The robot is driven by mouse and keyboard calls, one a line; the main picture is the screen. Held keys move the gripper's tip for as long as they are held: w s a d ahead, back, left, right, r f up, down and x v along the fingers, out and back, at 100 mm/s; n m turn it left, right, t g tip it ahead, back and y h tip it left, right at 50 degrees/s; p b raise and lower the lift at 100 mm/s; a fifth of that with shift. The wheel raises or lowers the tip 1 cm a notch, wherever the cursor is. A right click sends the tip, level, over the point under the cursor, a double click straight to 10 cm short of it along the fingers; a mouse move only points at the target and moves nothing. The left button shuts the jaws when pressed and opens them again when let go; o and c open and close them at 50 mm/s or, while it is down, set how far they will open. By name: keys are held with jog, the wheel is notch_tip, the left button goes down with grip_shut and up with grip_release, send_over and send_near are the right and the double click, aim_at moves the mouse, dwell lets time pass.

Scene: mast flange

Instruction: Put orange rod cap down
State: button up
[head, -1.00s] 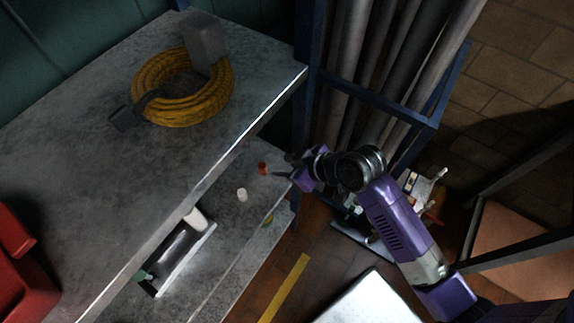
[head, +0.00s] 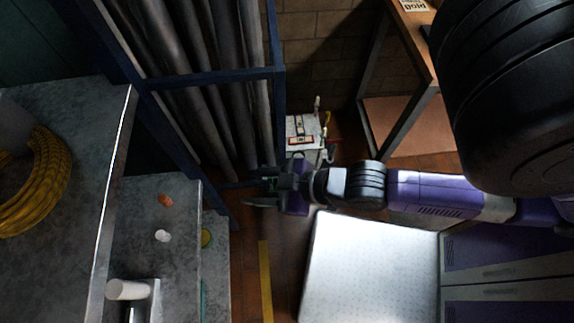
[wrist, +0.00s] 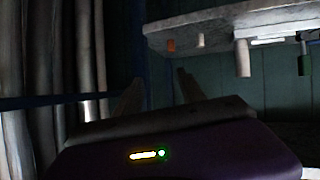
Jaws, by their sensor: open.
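The orange rod cap (head: 166,200) sits on the grey lower shelf (head: 140,258), near its back right part. It also shows in the wrist view (wrist: 171,45), on the shelf top. I cannot tell for sure whether it stands or lies. My gripper (head: 262,190) is open and empty, out to the right of the shelf and apart from the cap. Its two spread fingers show in the wrist view (wrist: 160,90) with nothing between them.
A white cap (head: 162,235) stands close to the orange one, with a white cylinder (head: 128,290) nearer. The higher worktop (head: 60,260) carries a yellow cable coil (head: 40,195). A blue rack (head: 215,80) of grey pipes stands behind. A white-topped cabinet (head: 365,270) is at right.

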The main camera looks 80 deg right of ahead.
jog(key=s+a+r+m+t, duration=0.1)
jog(key=s+a+r+t, duration=0.1)
jog(key=s+a+r, duration=0.3)
jog(key=s+r, duration=0.3)
jog(key=r, duration=0.2)
jog(key=shift+s+a+r+m+t, duration=0.15)
jog(key=shift+a+m+t, duration=0.15)
jog(key=shift+a+m, duration=0.1)
